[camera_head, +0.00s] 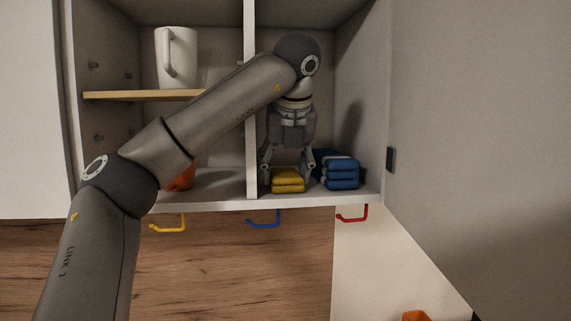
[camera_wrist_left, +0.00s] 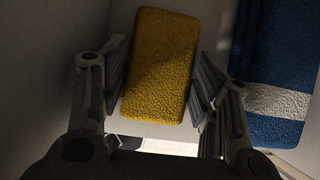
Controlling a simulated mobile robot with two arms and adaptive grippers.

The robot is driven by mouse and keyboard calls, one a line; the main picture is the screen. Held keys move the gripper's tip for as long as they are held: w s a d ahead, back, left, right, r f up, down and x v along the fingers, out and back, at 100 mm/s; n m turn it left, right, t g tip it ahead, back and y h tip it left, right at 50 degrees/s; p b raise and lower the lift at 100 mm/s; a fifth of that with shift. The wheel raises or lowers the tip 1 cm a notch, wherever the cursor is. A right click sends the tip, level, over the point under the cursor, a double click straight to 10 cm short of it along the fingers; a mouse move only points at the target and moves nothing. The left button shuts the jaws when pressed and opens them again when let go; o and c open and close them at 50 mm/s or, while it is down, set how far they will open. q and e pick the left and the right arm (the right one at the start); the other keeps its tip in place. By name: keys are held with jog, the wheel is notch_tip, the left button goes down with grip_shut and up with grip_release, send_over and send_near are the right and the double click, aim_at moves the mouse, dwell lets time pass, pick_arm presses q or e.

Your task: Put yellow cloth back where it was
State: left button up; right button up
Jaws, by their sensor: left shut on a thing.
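The yellow cloth (camera_head: 288,182) is folded and lies at the bottom of the right cupboard compartment, just right of the divider. It also shows in the left wrist view (camera_wrist_left: 160,68), between the two fingers. My left gripper (camera_head: 287,178) reaches down from above and is shut on the yellow cloth, one finger at each side. My right gripper is not in view.
Folded blue cloths (camera_head: 340,172) with a white stripe sit close to the right of the yellow one. The divider (camera_head: 251,150) stands close on the left. A white mug (camera_head: 177,58) stands on the left shelf (camera_head: 140,95). An orange object (camera_head: 182,180) is partly hidden below. Coloured hooks (camera_head: 265,222) hang underneath.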

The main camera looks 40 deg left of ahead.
pick_arm(q)
jog(key=shift+a, duration=0.1)
jog(key=o, duration=0.6)
jog(key=shift+f, duration=0.1)
jog(key=b+v, duration=0.1)
jog(key=v, duration=1.1)
dwell(0.3)
